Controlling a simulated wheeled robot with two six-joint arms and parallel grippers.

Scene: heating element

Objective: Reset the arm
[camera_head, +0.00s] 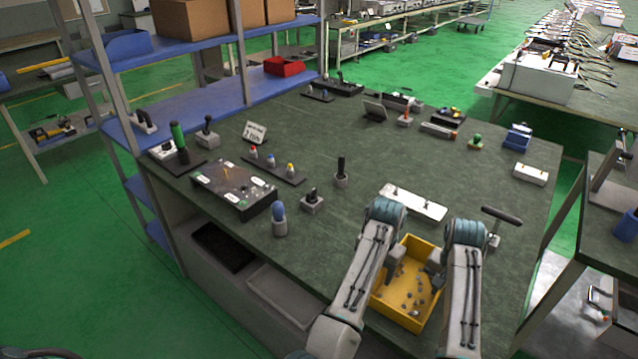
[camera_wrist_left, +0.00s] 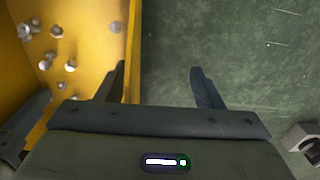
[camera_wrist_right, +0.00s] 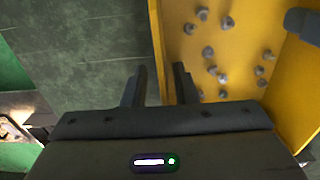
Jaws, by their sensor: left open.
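The yellow bin (camera_head: 411,319) stands at the front of the green table, with small grey pieces (camera_head: 413,279) inside. My left gripper (camera_head: 395,262) is open and empty at the bin's left side. In the left wrist view its fingers (camera_wrist_left: 157,70) are wide apart, with the bin's yellow wall (camera_wrist_left: 133,50) near the left finger. My right gripper (camera_head: 436,264) is at the bin's right side. In the right wrist view its fingers (camera_wrist_right: 160,68) are a small distance apart, with the bin wall (camera_wrist_right: 157,40) running between them; contact is unclear.
A white panel (camera_head: 412,201) lies behind the bin. A dark-handled tool (camera_head: 501,216) stands to the right. A control box (camera_head: 234,187), a blue-topped button (camera_head: 279,217) and several switches stand to the left. The middle of the table (camera_head: 320,130) has free room.

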